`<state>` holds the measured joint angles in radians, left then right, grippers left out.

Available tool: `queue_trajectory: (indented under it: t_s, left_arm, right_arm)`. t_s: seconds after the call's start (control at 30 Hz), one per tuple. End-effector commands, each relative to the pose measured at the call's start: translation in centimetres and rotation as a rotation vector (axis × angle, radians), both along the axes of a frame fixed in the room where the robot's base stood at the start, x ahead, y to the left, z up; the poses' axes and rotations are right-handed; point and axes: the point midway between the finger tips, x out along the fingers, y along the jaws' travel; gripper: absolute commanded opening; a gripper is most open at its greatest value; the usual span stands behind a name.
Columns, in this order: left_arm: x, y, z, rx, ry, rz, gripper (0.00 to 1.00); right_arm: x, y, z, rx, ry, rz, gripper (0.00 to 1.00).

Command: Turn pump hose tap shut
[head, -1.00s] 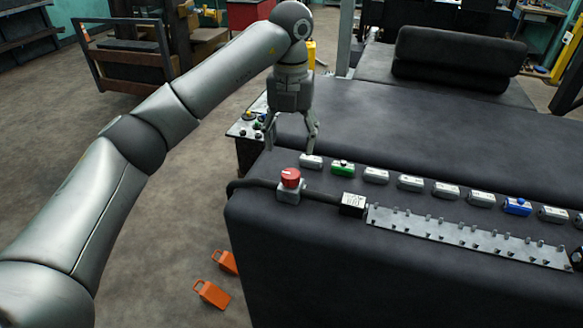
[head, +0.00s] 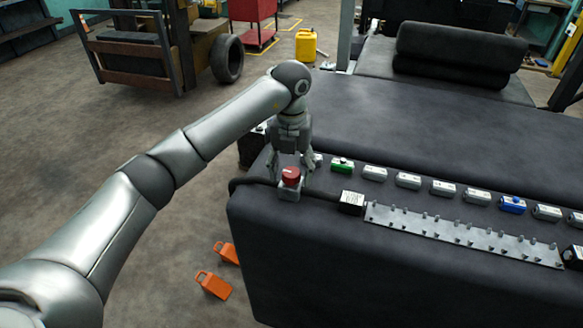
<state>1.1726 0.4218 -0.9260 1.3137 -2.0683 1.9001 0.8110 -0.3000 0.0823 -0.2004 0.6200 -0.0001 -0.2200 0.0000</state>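The hose tap has a red round knob (head: 290,176) on a small grey block (head: 291,192), near the left end of the dark padded surface. A dark hose (head: 322,193) runs through it to a white-labelled black box. My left gripper (head: 289,174) points down over the tap, its fingers spread apart on the left and right of the red knob. I cannot tell whether the fingers touch the knob. The white mark on the knob is hard to read here. My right gripper is not in view.
A row of small blocks, including a green one (head: 342,165) and a blue one (head: 512,204), lies right of the tap. A metal strip with pegs (head: 460,233) lies in front of them. Orange blocks (head: 213,285) lie on the floor at left.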

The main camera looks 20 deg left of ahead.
Motion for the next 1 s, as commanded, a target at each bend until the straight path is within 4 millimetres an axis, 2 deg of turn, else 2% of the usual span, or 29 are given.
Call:
queue_trajectory:
  t_s: [0.03,0.3,0.67,1.0]
  left_arm:
    - [0.0,0.0,0.0,0.000,0.000,0.000,0.52]
    - [0.0,0.0,0.0,0.000,0.000,0.001,0.17]
    - [0.0,0.0,-0.1,0.000,-0.001,-0.057,0.17]
    - [0.1,0.0,-0.3,0.001,-0.003,-0.307,0.16]
  right_arm:
    - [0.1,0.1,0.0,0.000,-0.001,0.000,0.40]
    - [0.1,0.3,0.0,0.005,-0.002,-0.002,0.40]
    - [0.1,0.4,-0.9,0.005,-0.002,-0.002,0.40]
    - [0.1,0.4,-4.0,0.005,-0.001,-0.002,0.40]
